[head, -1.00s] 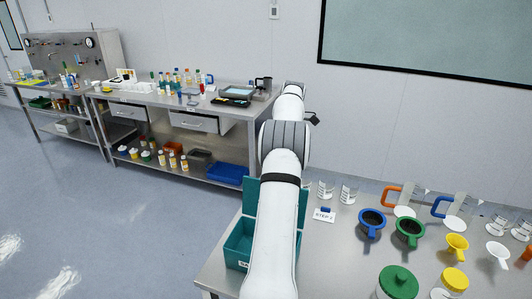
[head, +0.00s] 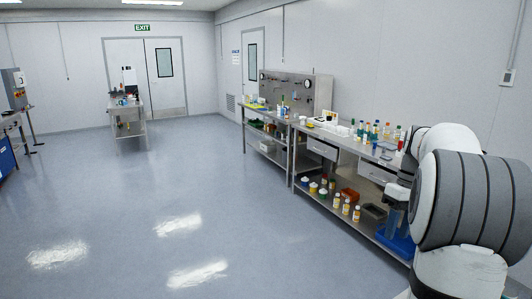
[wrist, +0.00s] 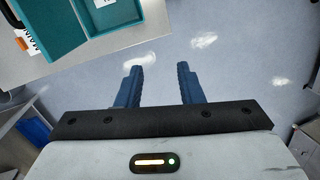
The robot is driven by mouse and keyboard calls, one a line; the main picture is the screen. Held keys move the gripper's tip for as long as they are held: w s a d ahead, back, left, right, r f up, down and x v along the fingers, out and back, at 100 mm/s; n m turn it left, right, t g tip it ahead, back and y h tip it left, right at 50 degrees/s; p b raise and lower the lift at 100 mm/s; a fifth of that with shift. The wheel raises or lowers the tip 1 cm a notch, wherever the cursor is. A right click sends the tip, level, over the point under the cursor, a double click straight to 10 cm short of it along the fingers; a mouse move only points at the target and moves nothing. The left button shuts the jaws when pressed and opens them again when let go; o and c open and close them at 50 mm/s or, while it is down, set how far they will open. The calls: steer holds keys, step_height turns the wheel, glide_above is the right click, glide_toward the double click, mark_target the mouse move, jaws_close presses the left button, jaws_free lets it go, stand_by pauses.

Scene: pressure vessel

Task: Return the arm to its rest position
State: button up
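My gripper (wrist: 160,84) shows in the wrist view with its two blue fingers wide apart. Nothing is between them, only grey floor behind. In the head view my arm (head: 465,195) fills the right edge, folded close to the camera. My gripper (head: 396,218) hangs below it there, its fingers pointing down in front of the bench's lower shelf.
A teal open box (wrist: 62,35) sits on a table (wrist: 155,22) at the wrist view's upper left. A steel bench (head: 305,130) with bottles stands left of my arm in the head view. A small table (head: 127,104) stands near the double doors. The floor (head: 170,190) is clear.

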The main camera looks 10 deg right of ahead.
steer(key=s+a+f+t+h+b, duration=0.1)
steer(key=s+a, duration=0.1)
steer(key=a, duration=0.4)
steer(key=s+a+f+m+t+b, duration=0.1)
steer(key=s+a, duration=0.1)
steer(key=a, duration=0.3)
steer(key=s+a+f+h+b, duration=0.1)
steer(key=s+a, duration=0.2)
steer(key=a, duration=0.3)
steer(key=s+a+f+m+t+b, duration=0.1)
steer(key=s+a+f+t, duration=0.2)
steer(key=s+a+f, duration=0.5)
steer(key=shift+s, duration=0.65)
